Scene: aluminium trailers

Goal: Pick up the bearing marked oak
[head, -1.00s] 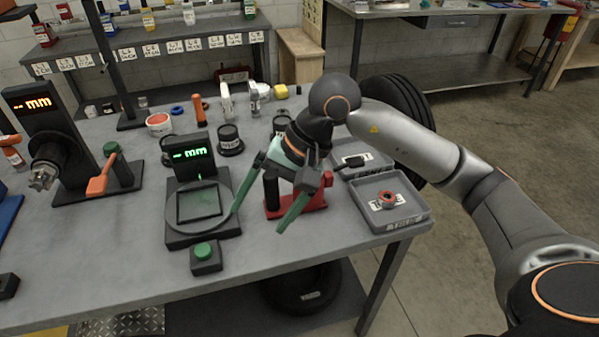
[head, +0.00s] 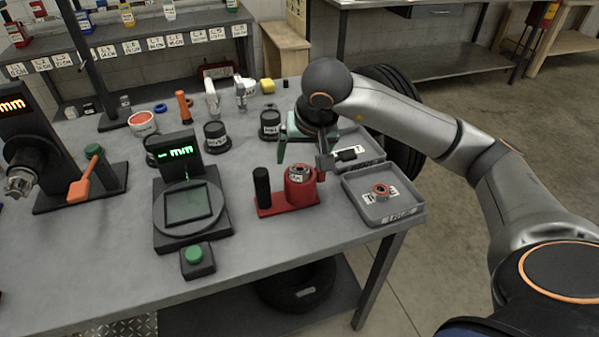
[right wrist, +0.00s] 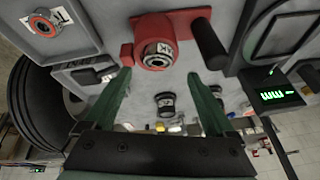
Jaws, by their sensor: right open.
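A bearing (head: 298,172) sits in the round cup of a red fixture (head: 288,204) with a black post on the bench. In the right wrist view the bearing (right wrist: 158,51) carries a white label whose letters are only partly readable. A second bearing (head: 381,190) lies in the front grey tray (head: 404,210); it also shows in the right wrist view (right wrist: 43,25). My right gripper (head: 303,152) has green fingers, open and empty, just behind and above the red fixture. In the right wrist view its fingers (right wrist: 158,84) are wide apart. My left gripper is not in view.
A gauge (head: 190,208) with a green display and a green button box (head: 197,260) stand left of the fixture. Black labelled cylinders (head: 217,137) stand behind. The front bench middle is clear.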

